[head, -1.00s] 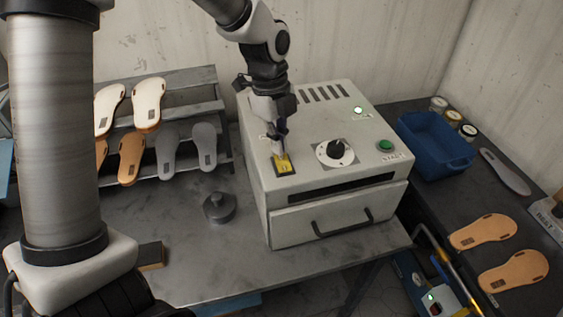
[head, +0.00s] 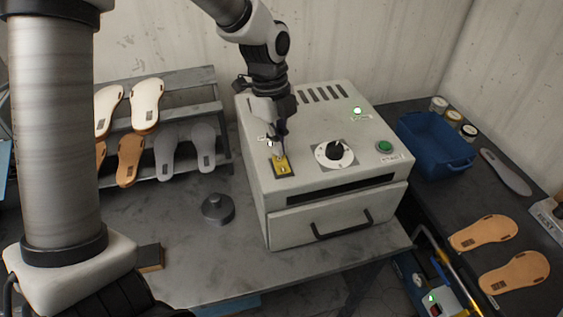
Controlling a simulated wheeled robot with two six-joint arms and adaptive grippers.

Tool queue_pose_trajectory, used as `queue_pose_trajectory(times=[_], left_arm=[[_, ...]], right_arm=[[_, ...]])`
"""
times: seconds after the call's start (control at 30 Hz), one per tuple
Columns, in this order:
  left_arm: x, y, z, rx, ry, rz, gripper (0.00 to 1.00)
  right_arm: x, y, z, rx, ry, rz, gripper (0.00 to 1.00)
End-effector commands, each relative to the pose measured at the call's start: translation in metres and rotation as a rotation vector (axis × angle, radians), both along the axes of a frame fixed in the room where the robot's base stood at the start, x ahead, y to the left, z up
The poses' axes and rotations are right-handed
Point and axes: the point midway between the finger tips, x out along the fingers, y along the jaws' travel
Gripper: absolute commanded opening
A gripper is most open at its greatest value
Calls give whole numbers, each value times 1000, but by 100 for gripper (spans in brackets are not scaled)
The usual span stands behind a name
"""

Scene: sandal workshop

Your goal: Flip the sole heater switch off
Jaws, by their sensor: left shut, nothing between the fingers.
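The sole heater (head: 335,222) is a pale grey box with a front drawer handle, standing on a grey metal table. On its top is a yellow switch plate (head: 283,167) in a dark frame, at the left front. My left gripper (head: 279,150) is shut and empty, pointing down just above the back edge of the yellow plate; its fingers partly hide the switch lever, so I cannot tell the lever's position. A black dial (head: 334,151) and a green button (head: 384,147) sit to the right of the switch. My right gripper is not in view.
A rack (head: 188,107) with white, tan and grey soles stands left of the heater. A dark round weight (head: 217,208) sits on the table. A blue bin (head: 436,146), jars and tan soles (head: 482,232) are on the right bench.

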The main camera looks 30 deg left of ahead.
Motion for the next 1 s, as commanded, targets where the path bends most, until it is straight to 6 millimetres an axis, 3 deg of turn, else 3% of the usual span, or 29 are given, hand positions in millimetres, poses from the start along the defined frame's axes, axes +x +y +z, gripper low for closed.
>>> queue_pose_trajectory(times=[1.0], left_arm=[[0, 0, -15, 0, 0, 0, 0]], right_arm=[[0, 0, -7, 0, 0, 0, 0]])
